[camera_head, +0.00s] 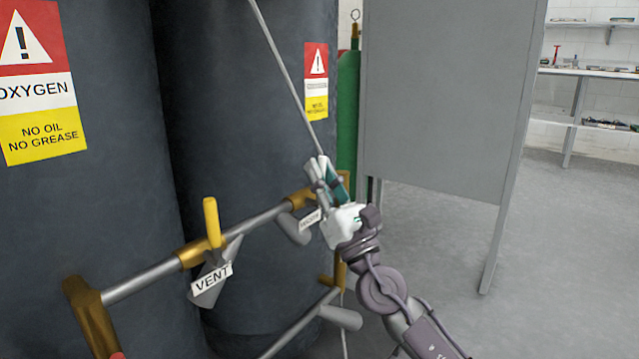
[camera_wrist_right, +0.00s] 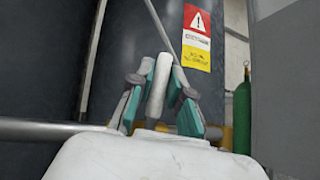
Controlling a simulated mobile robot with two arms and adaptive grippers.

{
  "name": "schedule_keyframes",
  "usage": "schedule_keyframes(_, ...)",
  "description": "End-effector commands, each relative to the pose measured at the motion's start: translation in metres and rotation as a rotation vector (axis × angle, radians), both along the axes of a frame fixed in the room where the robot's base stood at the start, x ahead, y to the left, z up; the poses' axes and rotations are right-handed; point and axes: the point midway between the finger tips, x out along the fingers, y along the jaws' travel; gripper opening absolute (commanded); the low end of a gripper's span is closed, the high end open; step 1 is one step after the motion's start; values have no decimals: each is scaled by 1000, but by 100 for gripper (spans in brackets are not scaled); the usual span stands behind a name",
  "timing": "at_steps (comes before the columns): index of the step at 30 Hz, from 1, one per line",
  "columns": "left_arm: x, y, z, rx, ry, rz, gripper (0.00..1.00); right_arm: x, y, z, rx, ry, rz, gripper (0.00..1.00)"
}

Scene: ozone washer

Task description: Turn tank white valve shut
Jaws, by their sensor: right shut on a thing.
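The white valve handle (camera_wrist_right: 158,88) stands upright between the teal-padded fingers of my right gripper (camera_wrist_right: 157,95) in the right wrist view. In the head view, my right gripper (camera_head: 328,183) is shut on this handle at the right end of the upper pipe, by a brass fitting (camera_head: 300,197). The fingers hide much of the handle there, and the wrist body hides the valve's base in the wrist view. My left gripper is in neither view.
A yellow-handled valve (camera_head: 212,222) with a VENT tag (camera_head: 211,280) sits left on the same pipe. Dark tanks (camera_head: 240,130) stand close behind. A grey panel (camera_head: 440,95) stands right, with a green cylinder (camera_head: 347,115) beside it. Open floor (camera_head: 560,240) lies at right.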

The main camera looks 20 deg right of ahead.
Motion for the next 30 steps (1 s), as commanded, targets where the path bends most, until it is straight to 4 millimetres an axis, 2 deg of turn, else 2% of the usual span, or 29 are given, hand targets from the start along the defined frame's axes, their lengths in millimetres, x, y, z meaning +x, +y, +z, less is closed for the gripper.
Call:
schedule_keyframes(1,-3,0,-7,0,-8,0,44,-5,1,-5,-22,-13,-2,0)
schedule_keyframes(9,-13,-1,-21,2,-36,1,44,-11,5,-4,-95,-70,-3,0)
schedule_keyframes(26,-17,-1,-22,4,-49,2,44,-12,7,-2,-117,-84,-2,0)
schedule_keyframes(27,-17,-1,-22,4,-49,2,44,-12,7,-2,-117,-84,-2,23)
schedule_keyframes(30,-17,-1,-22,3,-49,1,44,-12,7,-1,-117,-85,-2,39)
